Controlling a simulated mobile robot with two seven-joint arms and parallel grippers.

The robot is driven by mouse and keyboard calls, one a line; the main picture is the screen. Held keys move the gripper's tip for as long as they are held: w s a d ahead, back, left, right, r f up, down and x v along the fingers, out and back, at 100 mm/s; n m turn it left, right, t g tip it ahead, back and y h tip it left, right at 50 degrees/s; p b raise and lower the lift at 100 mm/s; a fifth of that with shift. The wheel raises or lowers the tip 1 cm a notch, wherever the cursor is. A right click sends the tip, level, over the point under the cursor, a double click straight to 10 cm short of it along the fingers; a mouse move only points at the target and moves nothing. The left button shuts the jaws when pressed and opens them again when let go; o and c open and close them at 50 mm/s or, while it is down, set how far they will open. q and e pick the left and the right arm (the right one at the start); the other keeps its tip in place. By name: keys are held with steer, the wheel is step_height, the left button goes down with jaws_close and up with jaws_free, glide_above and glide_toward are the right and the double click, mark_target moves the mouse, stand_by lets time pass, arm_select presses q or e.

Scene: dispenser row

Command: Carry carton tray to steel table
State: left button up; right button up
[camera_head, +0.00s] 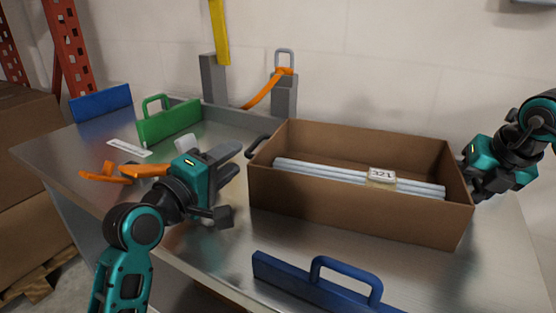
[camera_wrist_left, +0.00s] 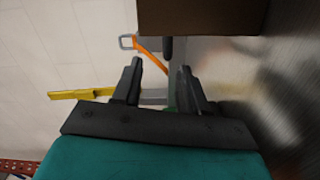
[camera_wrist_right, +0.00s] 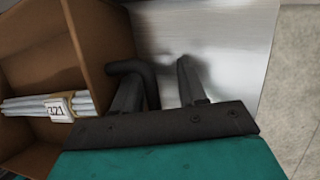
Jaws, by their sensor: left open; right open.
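The carton tray (camera_head: 350,214) is a brown open box on the steel table (camera_head: 232,262). It holds several light rods with a label reading 321 (camera_head: 382,176). A dark handle (camera_head: 258,146) shows at its left end, and another dark handle (camera_wrist_right: 138,75) shows at its right end in the right wrist view. My left gripper (camera_head: 230,184) is open and empty, left of the tray and apart from it. My right gripper (camera_head: 474,172) is at the tray's right end; in the right wrist view (camera_wrist_right: 158,85) it is open, with the handle close to its fingers.
A blue panel with a handle (camera_head: 318,284) stands at the table's front edge. A green panel (camera_head: 168,122), a blue panel (camera_head: 101,103) and orange pieces (camera_head: 110,173) are at the left. Grey posts with an orange strap (camera_head: 270,88) stand behind. Brown boxes (camera_head: 25,150) are beyond the left edge.

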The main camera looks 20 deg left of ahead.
steer(key=v, duration=1.2)
steer(key=shift+s, duration=0.15)
